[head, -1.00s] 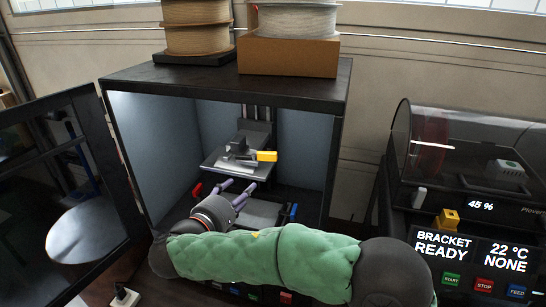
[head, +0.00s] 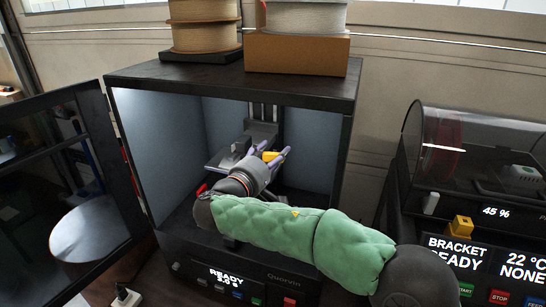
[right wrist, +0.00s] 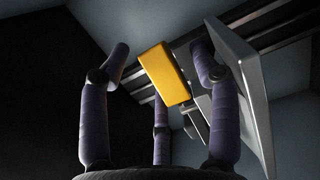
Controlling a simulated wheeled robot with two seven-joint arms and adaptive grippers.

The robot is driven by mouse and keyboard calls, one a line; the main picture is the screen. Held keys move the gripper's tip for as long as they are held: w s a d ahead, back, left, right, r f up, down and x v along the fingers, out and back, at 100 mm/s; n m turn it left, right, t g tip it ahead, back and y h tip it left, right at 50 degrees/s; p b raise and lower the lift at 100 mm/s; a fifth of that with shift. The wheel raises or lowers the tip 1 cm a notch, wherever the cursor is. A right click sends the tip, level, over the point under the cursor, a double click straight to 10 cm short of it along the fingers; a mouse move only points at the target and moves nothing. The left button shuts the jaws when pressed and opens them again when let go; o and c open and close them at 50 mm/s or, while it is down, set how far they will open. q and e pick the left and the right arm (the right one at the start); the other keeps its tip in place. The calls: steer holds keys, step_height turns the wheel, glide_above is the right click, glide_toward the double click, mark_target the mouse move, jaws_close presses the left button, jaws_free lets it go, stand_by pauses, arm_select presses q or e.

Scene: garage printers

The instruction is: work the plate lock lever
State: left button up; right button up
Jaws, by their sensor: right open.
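The yellow end of the plate lock lever (head: 270,156) shows inside the open printer chamber, beside the grey build plate (head: 217,160). My right gripper (head: 274,153) reaches into the chamber, its purple fingers close to the yellow end and partly covering the lever. In the right wrist view the yellow end (right wrist: 165,74) lies between the spread fingers, and I see no finger clearly closed on it. Whether a finger touches it, I cannot tell. The plate (right wrist: 243,85) stands close by the right-hand finger there. My left gripper is not in view.
The printer's black frame (head: 232,84) surrounds the chamber, and its door (head: 62,160) stands open at the left. A second printer with a clear hood (head: 475,150) stands at the right.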

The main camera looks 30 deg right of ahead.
steer(key=shift+w+d, duration=0.1)
steer(key=shift+d, duration=0.05)
steer(key=c, duration=1.2)
steer(key=shift+s+a+m+g+h, duration=0.2)
steer(key=shift+m+g+h, duration=0.3)
steer(key=shift+m+g, duration=0.45)
steer(key=shift+g, duration=0.35)
steer(key=o, duration=1.2)
steer(key=v, duration=1.2)
steer(key=shift+f, duration=0.15)
